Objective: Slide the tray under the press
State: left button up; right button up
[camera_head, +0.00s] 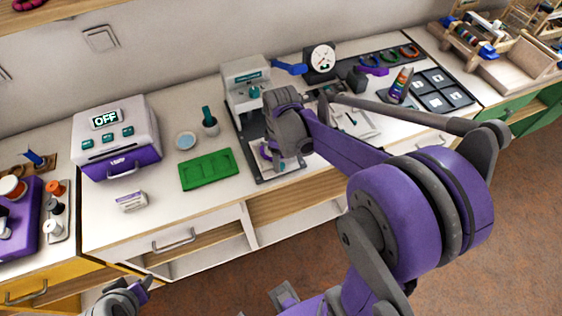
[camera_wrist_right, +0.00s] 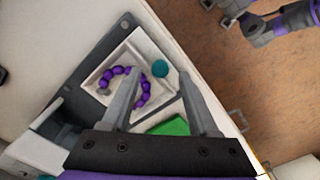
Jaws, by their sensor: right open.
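The press (camera_head: 246,72) is white with a teal part and stands at the back of a dark base plate (camera_head: 283,178). The white tray (camera_wrist_right: 111,58) lies on that plate in front of the press. It holds a ring of purple beads (camera_wrist_right: 145,94) and has a round teal knob (camera_wrist_right: 160,69) at its edge. My right gripper (camera_wrist_right: 158,77) is open, with its fingertips on either side of the knob in the wrist view; I cannot tell contact. In the head view the right hand hides much of the tray. My left gripper (camera_head: 122,297) is at the bottom left, partly cut off, away from the press.
A purple-and-white machine reading OFF (camera_head: 118,140) stands further left. Right of the press are a dial (camera_head: 320,60) and dark panels (camera_head: 437,92).

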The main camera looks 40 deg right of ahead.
jog(key=shift+f, duration=1.15)
grip_shut()
dwell(0.6)
